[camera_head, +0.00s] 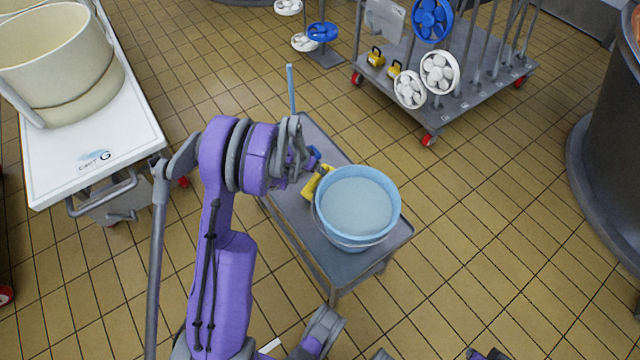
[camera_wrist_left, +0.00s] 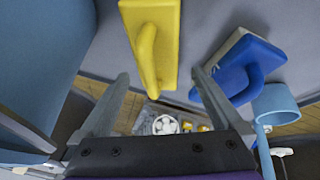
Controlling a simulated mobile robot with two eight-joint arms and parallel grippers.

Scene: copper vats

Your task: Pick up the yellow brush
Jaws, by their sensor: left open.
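The yellow brush (camera_head: 309,189) lies on a small grey table, mostly hidden behind my left wrist and next to the blue bucket. In the left wrist view the yellow brush (camera_wrist_left: 145,30) lies flat with its handle pointing toward my gripper. My left gripper (camera_head: 317,171) is over the table, open and empty. In the left wrist view its fingers (camera_wrist_left: 161,76) are spread, one on either side of the brush's handle end. I cannot tell whether they touch it.
The light blue bucket (camera_head: 358,205) stands right of the yellow brush on the grey table (camera_head: 372,262). A blue brush (camera_wrist_left: 238,72) lies close to the right finger. A light blue upright handle (camera_head: 291,90) rises behind. A white cart (camera_head: 100,130) stands left, a wheeled rack (camera_head: 470,112) behind.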

